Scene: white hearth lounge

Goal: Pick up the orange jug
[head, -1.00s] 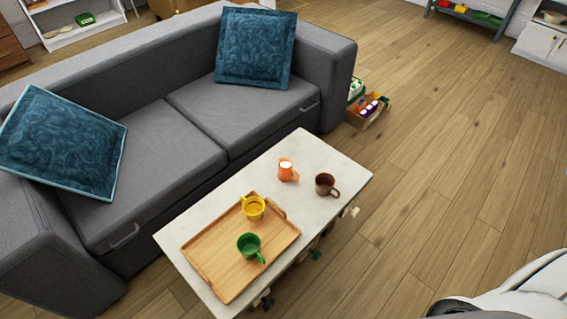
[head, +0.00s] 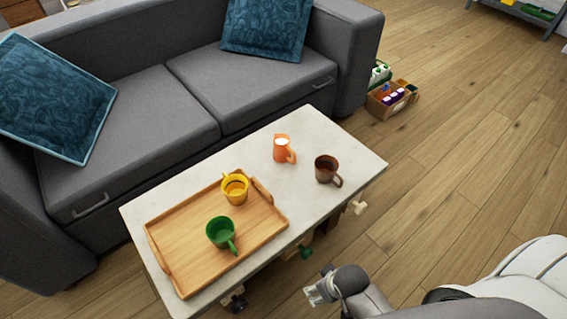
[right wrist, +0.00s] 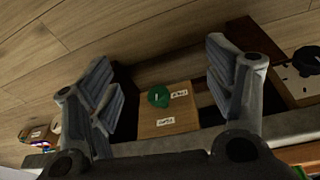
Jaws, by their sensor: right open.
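The orange jug (head: 280,149) stands upright on the pale coffee table (head: 315,215), near its back edge, with its handle towards the right and a white top. A brown mug (head: 326,169) stands to its right. My right gripper (head: 318,292) is low beyond the table's front edge, well apart from the jug. In the right wrist view its two fingers are spread wide with nothing held (right wrist: 160,85). The jug cannot be made out in that view. My left gripper is not in view.
A wooden tray (head: 170,257) holds a yellow mug (head: 235,189) and a green mug (head: 221,233). Knobs, one green (head: 304,251), stick out along the table's front. A grey sofa (head: 130,137) stands behind the table. Floor on the right is free; a small crate (head: 392,99) sits farther back.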

